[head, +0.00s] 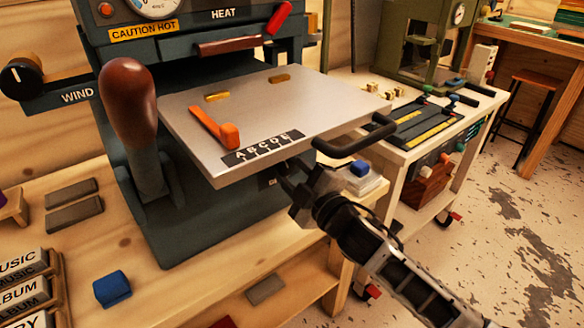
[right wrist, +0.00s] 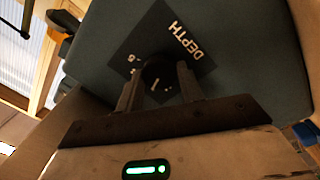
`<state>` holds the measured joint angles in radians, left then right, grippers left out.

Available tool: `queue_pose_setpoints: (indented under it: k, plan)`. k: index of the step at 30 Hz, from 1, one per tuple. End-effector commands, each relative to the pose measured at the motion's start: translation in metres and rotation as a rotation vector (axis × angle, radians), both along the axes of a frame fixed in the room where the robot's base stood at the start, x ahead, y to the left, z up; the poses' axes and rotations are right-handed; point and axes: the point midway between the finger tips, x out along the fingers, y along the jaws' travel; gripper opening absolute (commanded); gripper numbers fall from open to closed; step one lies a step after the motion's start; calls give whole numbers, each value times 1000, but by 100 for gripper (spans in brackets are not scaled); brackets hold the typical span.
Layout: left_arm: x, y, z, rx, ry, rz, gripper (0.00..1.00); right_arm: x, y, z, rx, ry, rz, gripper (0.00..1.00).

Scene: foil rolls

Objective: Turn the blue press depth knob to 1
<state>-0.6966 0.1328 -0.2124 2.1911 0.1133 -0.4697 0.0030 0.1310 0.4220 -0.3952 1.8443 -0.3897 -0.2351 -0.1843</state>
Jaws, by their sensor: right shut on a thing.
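The blue-grey press (head: 215,215) stands on the wooden bench, with a flat grey plate (head: 235,110) marked with letters. My right gripper (head: 288,182) reaches under the plate's front edge to the front of the press. In the right wrist view, a dark knob (right wrist: 157,70) sits on a dark label plate (right wrist: 176,38) reading DEPTH, with small numbers around it. The fingers of my right gripper (right wrist: 160,82) are shut on the knob, one on each side. The knob's pointer and exact setting are too dark to tell. In the head view the plate and gripper hide the knob.
A lever with a brown handle (head: 128,95) rises at the left of the press. A black bar handle (head: 354,138) juts from the plate just above my right gripper. A blue block (head: 112,289) lies on the bench. A green machine (head: 418,45) stands behind.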

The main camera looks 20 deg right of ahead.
Motion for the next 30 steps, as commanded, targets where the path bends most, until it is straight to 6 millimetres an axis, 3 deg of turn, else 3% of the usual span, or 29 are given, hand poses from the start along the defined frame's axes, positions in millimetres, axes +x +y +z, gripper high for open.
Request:
queue_pose_setpoints:
  k: [18, 30]
  plan:
    - [2, 2, 5, 21, 2, -1, 36, 0, -1, -1, -511, -183, 2, 15]
    - [1, 2, 5, 25, 5, -3, 36, 0, -1, -1, -675, -244, 1, 15]
